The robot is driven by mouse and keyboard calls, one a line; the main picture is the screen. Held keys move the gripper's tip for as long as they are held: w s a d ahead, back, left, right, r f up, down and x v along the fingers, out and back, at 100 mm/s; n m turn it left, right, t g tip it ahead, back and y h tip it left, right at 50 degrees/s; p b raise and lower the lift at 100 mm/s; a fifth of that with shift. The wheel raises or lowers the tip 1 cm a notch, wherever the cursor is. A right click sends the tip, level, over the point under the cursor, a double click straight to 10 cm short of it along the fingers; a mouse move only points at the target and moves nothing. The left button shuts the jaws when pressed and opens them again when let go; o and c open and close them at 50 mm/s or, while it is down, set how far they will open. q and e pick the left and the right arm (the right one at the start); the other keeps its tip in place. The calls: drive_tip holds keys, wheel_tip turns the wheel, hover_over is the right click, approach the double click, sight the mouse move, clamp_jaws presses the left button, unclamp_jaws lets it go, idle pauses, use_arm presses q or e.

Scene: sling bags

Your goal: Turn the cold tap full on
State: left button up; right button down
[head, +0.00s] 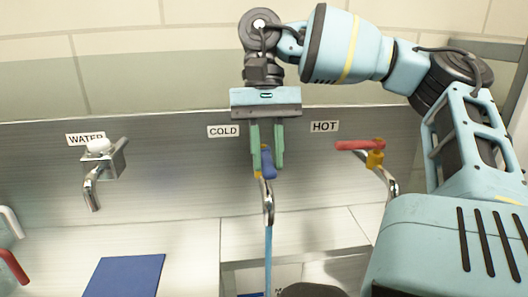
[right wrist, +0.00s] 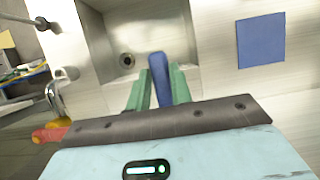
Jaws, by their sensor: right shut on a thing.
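The cold tap has a blue lever handle (head: 268,162) and a chrome spout (head: 268,203), under the COLD label (head: 223,131). The lever points away from the wall, between the green fingers of my right gripper (head: 267,160). A blue stream of water (head: 268,255) falls from the spout. In the right wrist view the blue handle (right wrist: 160,78) stands between the two fingers (right wrist: 161,88), which are closed on it. The tap's body is mostly hidden behind the handle and fingers. My left gripper is not in view.
The hot tap with a red lever (head: 358,145) is to the right, close to my right forearm. A chrome WATER dispenser (head: 103,165) is on the wall at left. A blue mat (head: 125,275) lies on the counter. A sink basin with a drain (right wrist: 127,60) is below.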

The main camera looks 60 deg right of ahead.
sight(265, 154)
drive_tip(key=shift+r, duration=0.1)
idle(0.3)
drive_tip(key=c, duration=1.2)
unclamp_jaws()
drive_tip(key=shift+d, duration=0.1)
drive_tip(key=shift+c, duration=0.2)
drive_tip(key=shift+v, duration=3.85)
